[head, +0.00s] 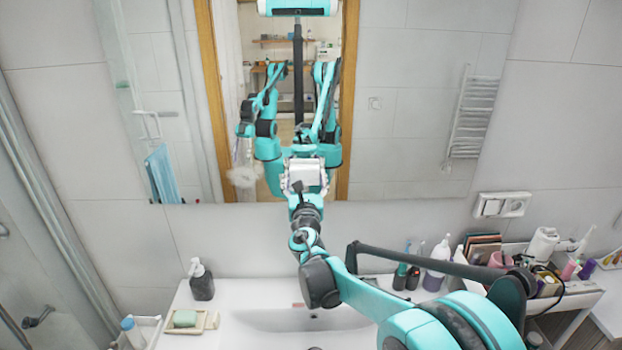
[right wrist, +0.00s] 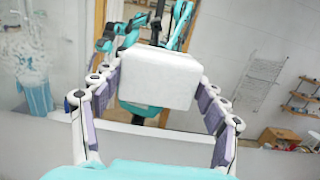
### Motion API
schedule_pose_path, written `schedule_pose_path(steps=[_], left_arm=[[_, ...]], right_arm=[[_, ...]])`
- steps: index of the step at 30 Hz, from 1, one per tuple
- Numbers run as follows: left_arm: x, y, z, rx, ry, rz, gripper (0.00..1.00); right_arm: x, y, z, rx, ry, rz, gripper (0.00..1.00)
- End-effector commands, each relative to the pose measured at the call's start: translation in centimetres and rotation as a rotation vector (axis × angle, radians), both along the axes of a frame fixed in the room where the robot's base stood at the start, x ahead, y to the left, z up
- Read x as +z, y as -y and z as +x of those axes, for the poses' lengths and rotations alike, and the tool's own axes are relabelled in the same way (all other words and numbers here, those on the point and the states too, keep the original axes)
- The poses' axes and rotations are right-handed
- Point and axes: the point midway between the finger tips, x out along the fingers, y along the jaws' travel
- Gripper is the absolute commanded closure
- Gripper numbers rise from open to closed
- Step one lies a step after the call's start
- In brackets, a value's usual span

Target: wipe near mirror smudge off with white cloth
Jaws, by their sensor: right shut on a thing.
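The mirror (head: 420,110) fills the upper wall. A pale, greyish smudge (head: 243,176) lies low on the glass, left of my right gripper (head: 305,182). In the right wrist view the smudge (right wrist: 22,58) is at the far left. My right gripper is shut on the white cloth (right wrist: 158,77), a thick white block between its fingers. The cloth (head: 306,171) faces the mirror to the right of the smudge; I cannot tell whether it touches the glass. My left gripper is not directly in view; only reflected arms show.
The white sink (head: 250,322) is below my right arm. A dark soap bottle (head: 201,281) and a dish with green soap (head: 185,318) stand at its left. Several bottles, including a clear one (head: 437,265), and a cluttered cart stand at right. A socket (head: 502,205) is on the wall.

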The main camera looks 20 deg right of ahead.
Motion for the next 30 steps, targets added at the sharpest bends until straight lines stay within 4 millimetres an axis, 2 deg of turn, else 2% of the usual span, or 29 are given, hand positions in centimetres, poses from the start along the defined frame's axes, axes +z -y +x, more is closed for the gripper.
schedule_pose_path(steps=[7,17,30], left_arm=[[-0.2,0.0,0.0,0.000,0.000,0.000,0.57],[-0.2,0.0,0.0,0.000,0.000,0.000,0.57],[0.0,0.0,0.0,0.000,0.000,0.000,0.57]], right_arm=[[0.0,-2.0,0.8,0.002,0.000,-0.001,0.51],[0.0,-2.2,0.7,0.002,-0.001,-0.001,0.51],[0.0,-3.4,-3.6,0.002,0.000,0.000,0.51]])
